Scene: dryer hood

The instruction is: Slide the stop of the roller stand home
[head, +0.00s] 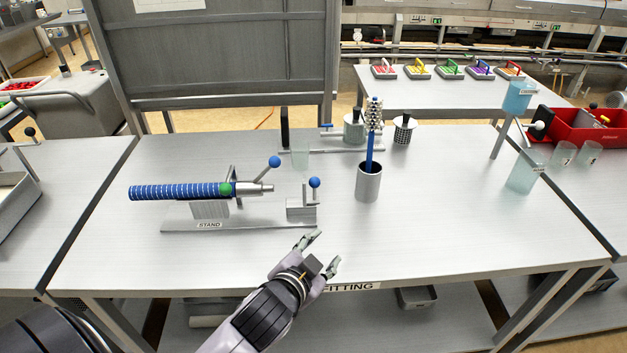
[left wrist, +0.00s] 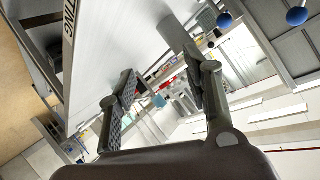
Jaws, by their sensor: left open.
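The roller stand (head: 240,222) is a grey base labelled STAND on the metal table. A blue ribbed roller (head: 170,191) with a green dot and metal end rests across it. At the base's right end is a small grey block, likely the stop (head: 300,208), with a blue ball knob (head: 314,183) on its lever. A second blue-knobbed lever (head: 274,162) rises behind the roller's metal end. My left gripper (head: 325,253) is open and empty, below and right of the stop, near the table's front edge. In the left wrist view its open fingers (left wrist: 163,95) hold nothing; two blue knobs show at top right. My right gripper is not seen.
A metal cup (head: 368,184) holding a blue-handled brush stands right of the stand. Canisters (head: 404,131) and a rail sit at the back. A dispenser (head: 518,97), glasses and a red bin (head: 575,130) are at right. The table's front middle is clear.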

